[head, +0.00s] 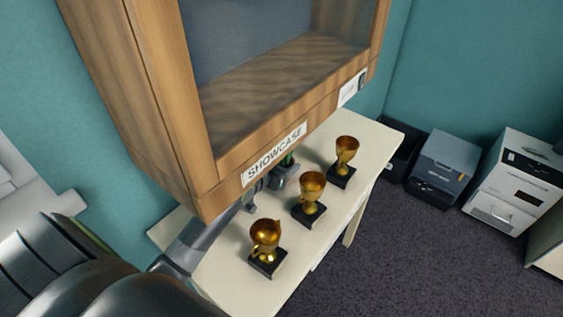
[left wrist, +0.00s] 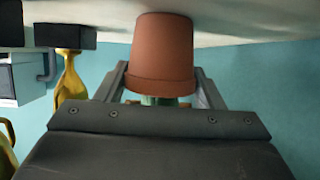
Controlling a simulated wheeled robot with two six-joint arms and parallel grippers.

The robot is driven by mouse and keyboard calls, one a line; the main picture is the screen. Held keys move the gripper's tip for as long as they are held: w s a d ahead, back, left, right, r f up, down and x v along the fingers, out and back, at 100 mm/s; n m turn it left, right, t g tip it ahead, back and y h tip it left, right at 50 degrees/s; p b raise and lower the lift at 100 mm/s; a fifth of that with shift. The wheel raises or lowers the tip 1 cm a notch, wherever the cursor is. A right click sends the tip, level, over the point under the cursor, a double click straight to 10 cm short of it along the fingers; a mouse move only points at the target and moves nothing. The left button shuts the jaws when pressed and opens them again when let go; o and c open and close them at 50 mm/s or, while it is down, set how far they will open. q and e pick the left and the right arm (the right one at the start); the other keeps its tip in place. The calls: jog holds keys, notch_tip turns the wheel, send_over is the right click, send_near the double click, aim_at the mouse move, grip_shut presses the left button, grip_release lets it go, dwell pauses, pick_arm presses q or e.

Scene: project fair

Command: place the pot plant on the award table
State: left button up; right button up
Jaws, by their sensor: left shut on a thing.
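The pot plant's terracotta pot (left wrist: 162,48) shows upside down in the left wrist view, its base at or close to the pale award table (left wrist: 225,28). I cannot tell whether it touches. In the head view only a bit of green leaf (head: 288,160) shows under the showcase edge. My left gripper (head: 277,180) is shut on the plant just above the pot's rim, and its fingers also show in the left wrist view (left wrist: 160,98). The award table (head: 225,285) stands below the showcase. My right gripper is not in view.
Three gold trophies (head: 265,240) (head: 311,192) (head: 345,155) on black bases stand along the front of the table, right of the gripper. The wooden showcase (head: 150,110) overhangs the table's back. Grey and white boxes (head: 445,160) stand on the floor at right.

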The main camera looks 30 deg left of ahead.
pick_arm(q)
jog(key=shift+s+r, duration=0.1)
jog(key=o, duration=1.1)
jog(key=shift+s, duration=0.15)
jog(key=v, duration=0.5)
jog(key=shift+s+a, duration=0.1)
jog(key=shift+s, duration=0.2)
jog(key=s, duration=0.7)
jog(key=s+b, duration=0.1)
jog(key=s, duration=0.3)
jog(key=shift+a, duration=0.35)
